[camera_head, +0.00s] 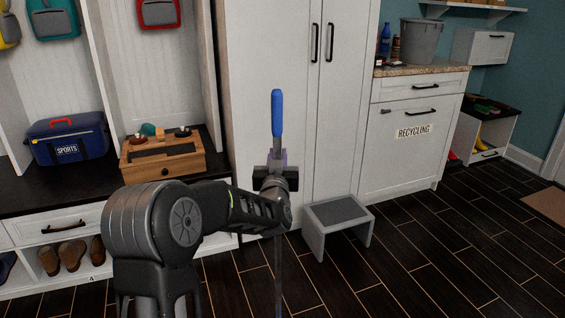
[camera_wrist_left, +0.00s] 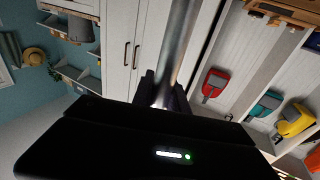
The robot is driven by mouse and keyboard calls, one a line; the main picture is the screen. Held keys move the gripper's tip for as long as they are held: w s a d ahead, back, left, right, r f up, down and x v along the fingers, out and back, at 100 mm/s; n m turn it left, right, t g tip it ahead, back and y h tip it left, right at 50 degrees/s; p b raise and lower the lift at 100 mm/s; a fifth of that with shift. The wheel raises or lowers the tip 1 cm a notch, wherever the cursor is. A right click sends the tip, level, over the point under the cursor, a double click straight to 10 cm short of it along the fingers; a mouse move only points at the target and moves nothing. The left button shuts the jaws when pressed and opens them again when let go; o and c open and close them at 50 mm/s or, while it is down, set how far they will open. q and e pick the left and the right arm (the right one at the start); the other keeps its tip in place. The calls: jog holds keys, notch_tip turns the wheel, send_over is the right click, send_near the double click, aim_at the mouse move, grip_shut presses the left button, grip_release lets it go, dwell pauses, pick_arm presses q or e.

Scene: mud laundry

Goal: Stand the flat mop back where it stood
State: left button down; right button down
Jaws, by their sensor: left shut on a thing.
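The flat mop (camera_head: 277,113) shows as an upright pole with a blue grip at its top, in front of the tall white cabinet. My left gripper (camera_head: 276,174) is shut on the pole below the blue grip. In the left wrist view the grey pole (camera_wrist_left: 178,55) runs up from between the fingers of my left gripper (camera_wrist_left: 164,92). The lower pole shows faintly below my wrist in the head view. The mop's head is out of view. My right gripper is in neither view.
A grey step stool (camera_head: 337,222) stands on the dark plank floor (camera_head: 440,262), right of the pole. The tall cabinet (camera_head: 270,50) is behind. A bench (camera_head: 50,200) with a wooden box (camera_head: 162,155) and blue sports bag (camera_head: 67,138) is left. A recycling cabinet (camera_head: 412,155) is right.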

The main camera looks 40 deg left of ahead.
pick_arm(q)
jog(key=shift+w+a+f+b, duration=0.3)
jog(key=shift+a+f+b, duration=0.15)
jog(key=shift+f+b, duration=0.05)
jog(key=shift+w+a+f+b, duration=0.3)
jog(key=shift+a+f+b, duration=0.1)
jog(key=shift+f+b, duration=0.55)
dwell(0.3)
jog(key=c, duration=1.5)
grip_release()
jog(key=shift+o, duration=1.3)
jog(key=shift+f, duration=0.1)
